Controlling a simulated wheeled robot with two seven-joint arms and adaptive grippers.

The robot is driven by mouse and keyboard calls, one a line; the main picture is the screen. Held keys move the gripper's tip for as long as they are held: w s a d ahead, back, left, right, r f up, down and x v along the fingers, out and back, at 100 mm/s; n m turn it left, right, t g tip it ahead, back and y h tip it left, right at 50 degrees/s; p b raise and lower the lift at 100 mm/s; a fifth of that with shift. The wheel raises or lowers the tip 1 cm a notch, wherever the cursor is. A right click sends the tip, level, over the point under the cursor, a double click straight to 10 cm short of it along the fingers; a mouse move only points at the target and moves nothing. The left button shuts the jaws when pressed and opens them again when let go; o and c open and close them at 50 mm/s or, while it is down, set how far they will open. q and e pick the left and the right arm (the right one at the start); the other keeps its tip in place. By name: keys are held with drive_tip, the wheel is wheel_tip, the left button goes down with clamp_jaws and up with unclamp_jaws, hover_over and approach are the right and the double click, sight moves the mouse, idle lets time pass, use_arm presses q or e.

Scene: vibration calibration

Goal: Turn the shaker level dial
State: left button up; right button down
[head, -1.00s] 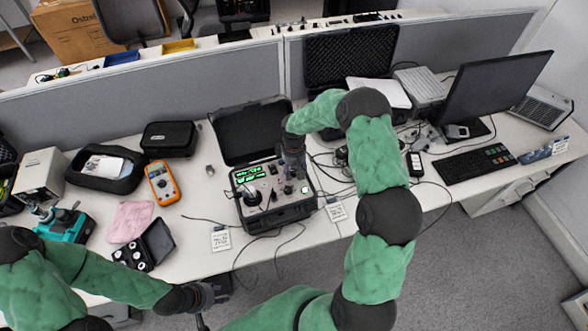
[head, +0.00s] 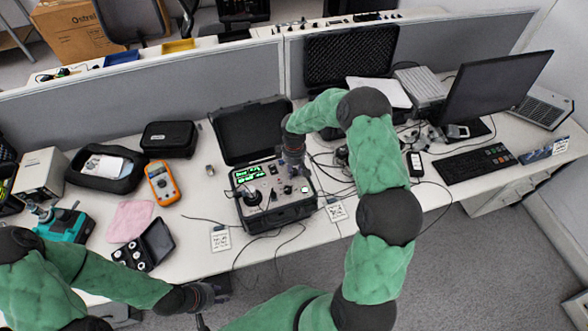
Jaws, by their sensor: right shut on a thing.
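The shaker (head: 283,212) is a black case with its lid open, standing on the desk in the middle of the head view. Its panel has a green lit display (head: 248,175), several small knobs and a round dark mount at the left. My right gripper (head: 293,168) reaches down over the back right of the panel and is shut at a dial there. The dial is hidden behind the fingers. My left gripper (head: 213,293) is low at the front edge of the desk, away from the shaker; its fingers are too small and dark to read.
An orange multimeter (head: 162,183), a pink cloth (head: 130,220) and an open small case (head: 146,246) lie to the left. A monitor (head: 490,95) and keyboard (head: 474,163) stand right. Cables trail around the shaker and over the desk's front edge.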

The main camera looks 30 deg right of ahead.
sight(294, 170)
drive_tip(key=n, duration=1)
drive_tip(key=shift+p, duration=0.35)
drive_tip(key=shift+n, duration=0.3)
drive_tip(key=c, duration=1)
unclamp_jaws()
wheel_tip(294, 170, up, 12)
